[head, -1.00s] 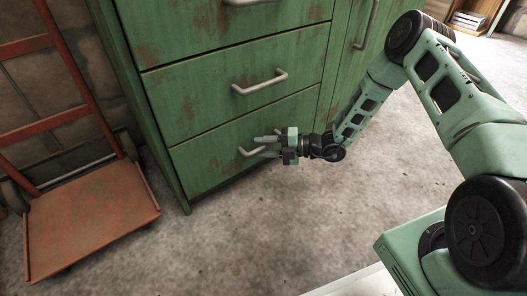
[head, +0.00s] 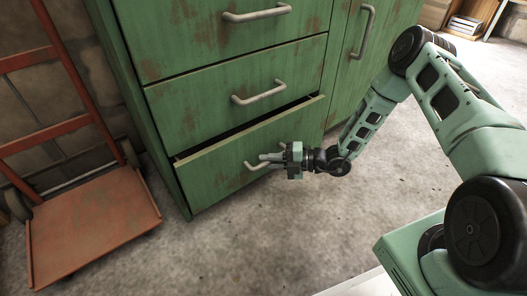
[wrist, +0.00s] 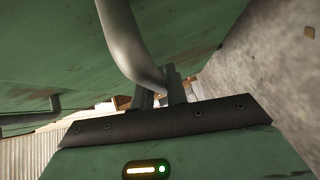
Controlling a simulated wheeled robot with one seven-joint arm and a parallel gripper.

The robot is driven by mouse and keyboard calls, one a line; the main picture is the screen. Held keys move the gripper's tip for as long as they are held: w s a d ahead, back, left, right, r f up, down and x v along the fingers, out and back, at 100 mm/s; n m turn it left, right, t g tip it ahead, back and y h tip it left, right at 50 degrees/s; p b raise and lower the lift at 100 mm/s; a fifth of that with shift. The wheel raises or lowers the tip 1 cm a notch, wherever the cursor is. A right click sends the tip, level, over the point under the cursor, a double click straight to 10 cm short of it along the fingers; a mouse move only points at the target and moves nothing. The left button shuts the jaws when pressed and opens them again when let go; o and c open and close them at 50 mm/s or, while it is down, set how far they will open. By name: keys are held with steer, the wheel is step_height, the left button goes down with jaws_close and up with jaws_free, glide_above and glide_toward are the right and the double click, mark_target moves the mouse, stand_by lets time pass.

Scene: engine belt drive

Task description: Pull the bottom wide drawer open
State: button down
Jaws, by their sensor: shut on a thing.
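The bottom wide drawer (head: 215,176) of the green cabinet stands partly open, with a dark gap along its top edge. Its pale bar handle (head: 254,166) is on the drawer front. My gripper (head: 270,160) is shut on this handle. In the wrist view the handle (wrist: 128,45) runs down between the two fingers (wrist: 160,92). The inside of the drawer is mostly hidden from the head view.
The middle drawer (head: 205,108) above is closed. A tall cabinet door (head: 372,75) is on the right. A rusty red hand truck (head: 90,220) stands at left. The concrete floor (head: 235,245) in front of the drawer is clear.

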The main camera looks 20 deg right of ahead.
steer(key=s+d+p, duration=0.4)
steer(key=s+p, duration=0.1)
steer(key=s, duration=0.8)
steer(key=s+d+p, duration=0.4)
steer(key=s+p, duration=0.2)
steer(key=s, duration=0.8)
steer(key=shift+d, duration=0.4)
steer(key=c, duration=1.4)
jaws_free()
steer(key=shift+d, duration=0.15)
steer(key=p+v, duration=0.4)
steer(key=v, duration=1.3)
